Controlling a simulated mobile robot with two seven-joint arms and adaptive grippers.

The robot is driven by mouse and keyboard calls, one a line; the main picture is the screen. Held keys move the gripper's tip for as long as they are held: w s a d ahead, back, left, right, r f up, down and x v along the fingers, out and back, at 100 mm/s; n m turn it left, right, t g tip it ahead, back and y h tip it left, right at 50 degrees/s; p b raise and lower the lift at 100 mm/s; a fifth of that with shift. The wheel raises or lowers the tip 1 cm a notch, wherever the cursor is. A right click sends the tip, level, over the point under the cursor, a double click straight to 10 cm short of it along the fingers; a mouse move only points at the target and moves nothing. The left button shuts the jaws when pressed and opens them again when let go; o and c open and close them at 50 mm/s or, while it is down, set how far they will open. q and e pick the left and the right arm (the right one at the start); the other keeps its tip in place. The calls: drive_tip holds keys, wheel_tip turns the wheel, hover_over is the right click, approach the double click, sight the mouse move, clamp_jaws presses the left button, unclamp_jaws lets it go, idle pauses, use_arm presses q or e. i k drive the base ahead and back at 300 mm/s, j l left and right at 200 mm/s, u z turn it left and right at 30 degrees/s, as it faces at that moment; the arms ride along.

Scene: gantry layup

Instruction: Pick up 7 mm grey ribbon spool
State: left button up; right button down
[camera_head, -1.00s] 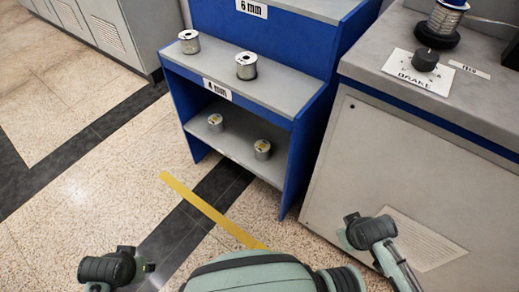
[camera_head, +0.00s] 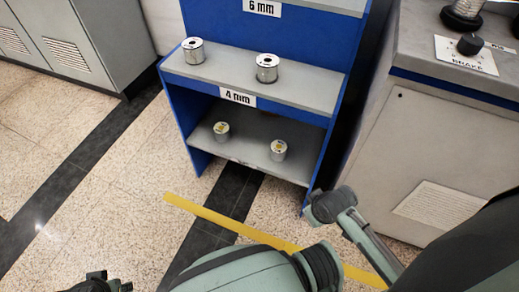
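Two silver spools with pale ends stand upright on the shelf whose front edge reads 4 mm: one at the left (camera_head: 194,50) and one further right (camera_head: 267,68). Two smaller-looking spools with yellowish marks on top stand on the lower shelf, at left (camera_head: 222,131) and right (camera_head: 278,149). I see no 7 mm label, and I cannot tell which spool is the grey ribbon one. The dark end of my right arm (camera_head: 331,205) is in front of the rack's right foot, apart from all spools. My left arm's end (camera_head: 101,283) is cut off at the bottom edge. Finger states are unclear.
The blue rack (camera_head: 177,110) has a higher shelf labelled 6 mm (camera_head: 262,8). A grey machine cabinet (camera_head: 390,145) with a BRAKE knob (camera_head: 470,44) stands close on the right. Grey cabinets (camera_head: 60,45) are back left. A yellow floor strip (camera_head: 215,217) crosses clear floor before the rack.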

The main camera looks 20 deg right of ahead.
sight(278, 148)
drive_tip(key=i+j+z, duration=0.1)
drive_tip(key=j+z, duration=0.2)
drive_tip(key=z, duration=0.2)
drive_tip(key=j+z, duration=0.3)
drive_tip(key=z, duration=0.15)
